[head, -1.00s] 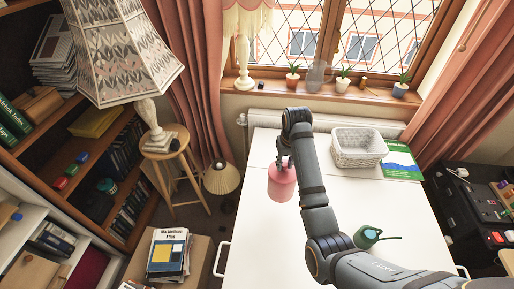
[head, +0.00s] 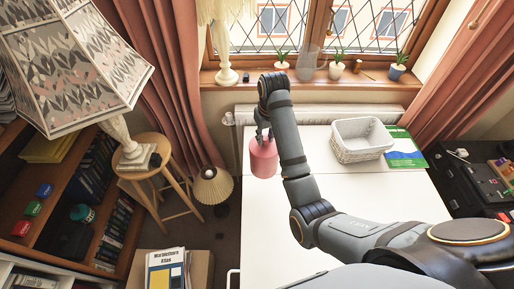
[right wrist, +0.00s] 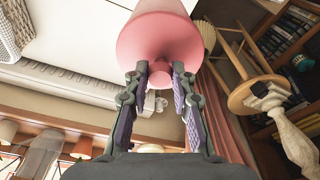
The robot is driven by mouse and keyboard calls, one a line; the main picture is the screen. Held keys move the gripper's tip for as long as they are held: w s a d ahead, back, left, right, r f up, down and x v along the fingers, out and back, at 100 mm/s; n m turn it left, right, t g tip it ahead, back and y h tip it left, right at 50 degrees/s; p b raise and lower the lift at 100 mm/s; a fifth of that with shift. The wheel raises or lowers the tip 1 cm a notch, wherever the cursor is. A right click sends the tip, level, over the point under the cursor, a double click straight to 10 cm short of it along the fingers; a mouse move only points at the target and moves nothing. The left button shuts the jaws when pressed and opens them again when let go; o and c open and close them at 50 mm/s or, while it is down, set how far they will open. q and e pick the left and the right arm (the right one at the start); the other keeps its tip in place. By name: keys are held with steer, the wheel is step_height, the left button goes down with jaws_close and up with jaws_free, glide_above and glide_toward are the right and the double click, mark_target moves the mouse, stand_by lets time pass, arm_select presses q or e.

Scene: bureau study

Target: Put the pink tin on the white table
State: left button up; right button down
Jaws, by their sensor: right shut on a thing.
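The pink tin (head: 263,160) is at the left edge of the white table (head: 330,205) in the head view. My right gripper (head: 262,133) is above the tin and shut on the knob of its lid. In the right wrist view the pink tin (right wrist: 160,35) fills the top middle, with the fingers of my right gripper (right wrist: 160,72) on either side of its knob. I cannot tell whether the tin's base touches the tabletop or hangs above it. My left gripper is not in view.
A white basket (head: 360,142) and a green booklet (head: 403,150) lie at the table's far right. A wooden stool (head: 160,180) with a lamp stands left of the table. Potted plants line the windowsill (head: 300,80). The middle of the tabletop is bare.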

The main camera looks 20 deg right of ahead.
steer(key=w+d+f+b, duration=0.1)
steer(key=w+f+b, duration=0.3)
steer(key=w+f, duration=0.8)
steer(key=shift+w+d+f, duration=0.25)
steer(key=shift+w+f, duration=0.05)
steer(key=shift+w, duration=0.15)
steer(key=shift+f, duration=0.2)
steer(key=c, duration=1.1)
jaws_free()
